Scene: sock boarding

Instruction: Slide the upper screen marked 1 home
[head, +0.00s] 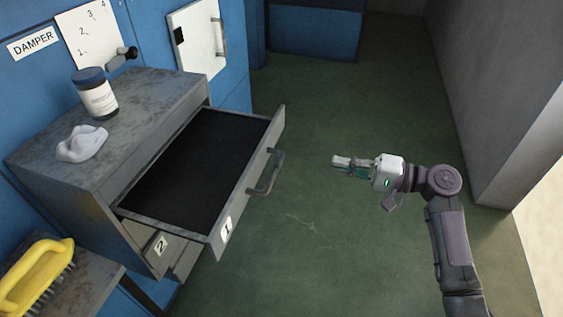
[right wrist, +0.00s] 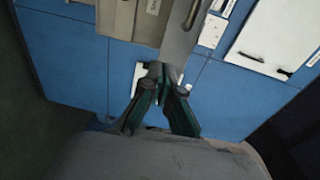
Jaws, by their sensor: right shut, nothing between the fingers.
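The upper screen marked 1 (head: 225,228) is a grey, drawer-like frame with a dark inner surface, pulled well out of its grey cabinet (head: 60,185). Its front carries a bar handle (head: 265,173) and a label reading 1. In the right wrist view, the grey front with its handle (right wrist: 192,14) shows at the top, beyond the fingertips. My right gripper (head: 341,162) is shut and empty, to the right of the handle and apart from it. Its fingers (right wrist: 163,72) meet in the right wrist view. My left gripper is out of view.
A dark-lidded jar (head: 97,96) and a crumpled white cloth (head: 82,143) lie on the cabinet top. A lower screen marked 2 (head: 159,245) sits below. A yellow brush (head: 38,275) rests at lower left. Green floor is clear between gripper and handle; a grey wall (head: 500,90) stands right.

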